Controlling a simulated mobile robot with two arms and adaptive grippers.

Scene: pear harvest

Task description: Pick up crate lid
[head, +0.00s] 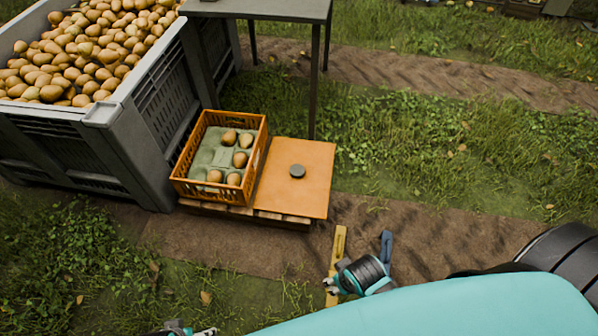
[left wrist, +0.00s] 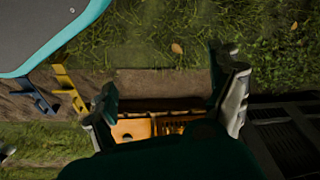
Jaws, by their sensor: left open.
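The crate lid (head: 311,192) is a flat orange board with a dark round knob (head: 297,171). It lies right of the orange crate (head: 199,193) on a low wooden pallet. Part of the lid shows in the left wrist view (left wrist: 131,130). My right gripper (head: 362,248), with one yellow and one blue finger, is open and empty on the near side of the lid, apart from it. My left gripper (left wrist: 166,85) is open and empty; only a bit of that arm shows at the head view's bottom edge. Its wrist housing hides much of the lid and crate.
The crate holds several pears on a grey-green tray insert (head: 206,157). A big grey bin (head: 168,105) heaped with pears stands left of it. A grey table (head: 285,10) with thin legs stands behind. Grass and bare soil lie open to the right.

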